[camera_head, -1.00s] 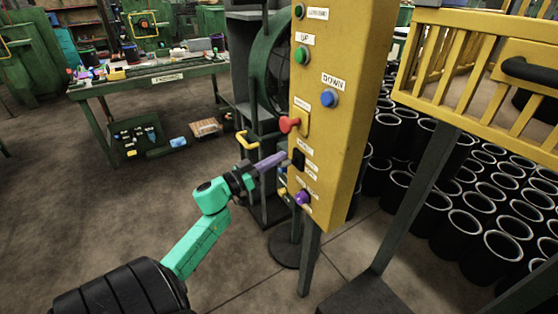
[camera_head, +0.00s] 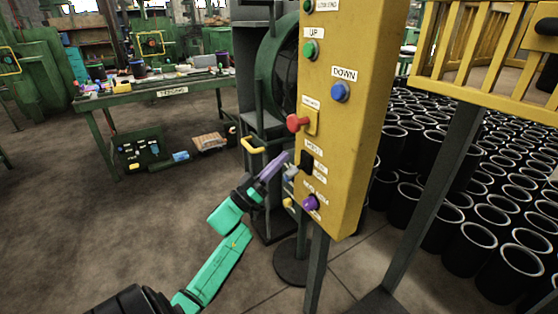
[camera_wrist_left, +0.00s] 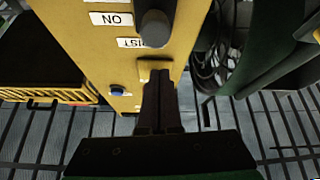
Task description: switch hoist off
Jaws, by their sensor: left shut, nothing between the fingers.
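A yellow control panel (camera_head: 345,130) stands right of centre in the head view. A black hoist switch (camera_head: 306,161) sits on its face, below the red button (camera_head: 297,123). My left gripper (camera_head: 286,155) is shut and empty, with its tips just left of the switch and a small gap showing. In the left wrist view my shut fingers (camera_wrist_left: 160,74) point toward the panel. A dark rounded lever (camera_wrist_left: 154,28) shows past them, beside upside-down labels reading ON and partly HOIST. I cannot tell the switch's position. My right gripper is not in view.
A green UP button (camera_head: 310,50), a blue DOWN button (camera_head: 340,92) and a purple knob (camera_head: 311,203) are on the same panel. A yellow railing (camera_head: 480,85) and many black sleeves (camera_head: 500,225) stand to the right. Open floor lies to the left.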

